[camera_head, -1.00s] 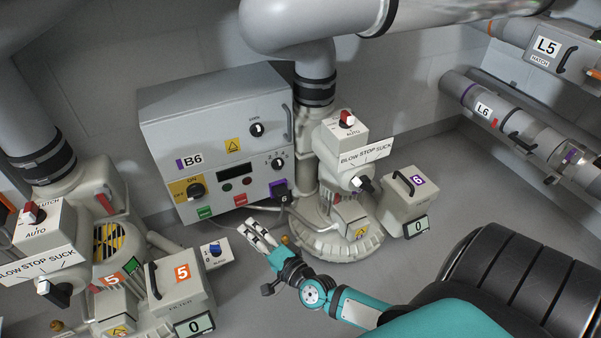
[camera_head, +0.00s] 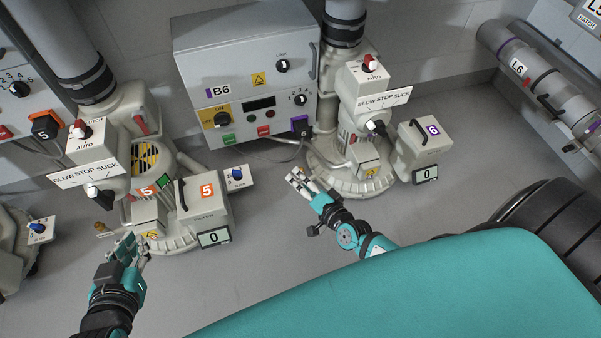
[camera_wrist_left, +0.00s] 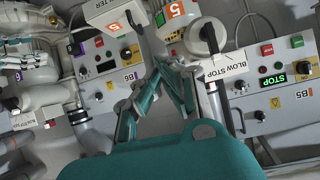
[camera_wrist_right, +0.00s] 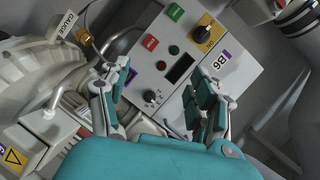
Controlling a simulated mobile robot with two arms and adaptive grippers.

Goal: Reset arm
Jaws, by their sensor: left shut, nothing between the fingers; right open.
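My left gripper (camera_head: 130,247) is in the head view at the lower left, just in front of the base of blower 5 (camera_head: 150,158). Its fingers are shut and empty in the left wrist view (camera_wrist_left: 165,75). My right gripper (camera_head: 300,180) is in front of the base of blower 6 (camera_head: 350,178), below the B6 control box (camera_head: 235,60). In the right wrist view its two fingers (camera_wrist_right: 158,85) stand apart with nothing between them. The B6 box shows behind them. I cannot tell from the head view whether either gripper touches anything.
Filter box 5 (camera_head: 206,212) and filter box 6 (camera_head: 412,165) stand beside their blowers, both displays reading 0. A small box with a blue knob (camera_head: 237,175) sits between the blowers. Pipe L6 (camera_head: 525,72) runs along the right. The grey floor (camera_head: 265,250) in front is clear.

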